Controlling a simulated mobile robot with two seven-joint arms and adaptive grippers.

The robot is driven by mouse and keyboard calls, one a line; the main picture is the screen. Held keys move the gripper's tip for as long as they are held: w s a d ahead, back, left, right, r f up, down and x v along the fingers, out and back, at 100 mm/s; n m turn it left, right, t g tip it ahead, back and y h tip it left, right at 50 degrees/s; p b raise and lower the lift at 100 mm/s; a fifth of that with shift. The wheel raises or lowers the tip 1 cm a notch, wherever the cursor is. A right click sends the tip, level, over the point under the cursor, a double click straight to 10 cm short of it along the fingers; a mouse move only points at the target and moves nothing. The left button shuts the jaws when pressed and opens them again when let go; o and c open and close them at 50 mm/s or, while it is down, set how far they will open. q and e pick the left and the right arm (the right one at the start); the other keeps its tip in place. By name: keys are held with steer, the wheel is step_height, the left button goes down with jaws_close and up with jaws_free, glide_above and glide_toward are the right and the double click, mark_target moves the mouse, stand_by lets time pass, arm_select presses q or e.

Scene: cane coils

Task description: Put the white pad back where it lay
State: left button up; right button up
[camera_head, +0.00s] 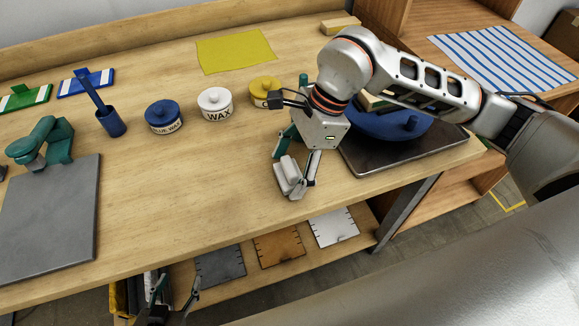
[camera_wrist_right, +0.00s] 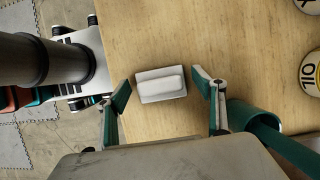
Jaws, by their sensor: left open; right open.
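The white pad (camera_head: 290,177) is a small block with a raised grip, near the table's front edge. In the right wrist view the white pad (camera_wrist_right: 161,84) appears to lie on the wood, between the fingers with a gap on both sides. My right gripper (camera_head: 299,152) is open over it, with fingers spread to either side; its teal-lined fingers (camera_wrist_right: 163,90) also show in the wrist view. My left gripper (camera_head: 174,289) is open and empty, low at the bottom of the head view, in front of the lower shelf.
Blue, white and yellow jars (camera_head: 215,104) stand behind. A teal cup with a handle (camera_wrist_right: 262,120) is close to the right gripper's finger. A dark tray (camera_head: 362,160) with a blue object lies right. Grey, orange and white sheets (camera_head: 279,246) lie on the shelf below. The middle table is clear.

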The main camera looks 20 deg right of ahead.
steer(key=v, duration=1.2)
steer(key=shift+s, duration=0.15)
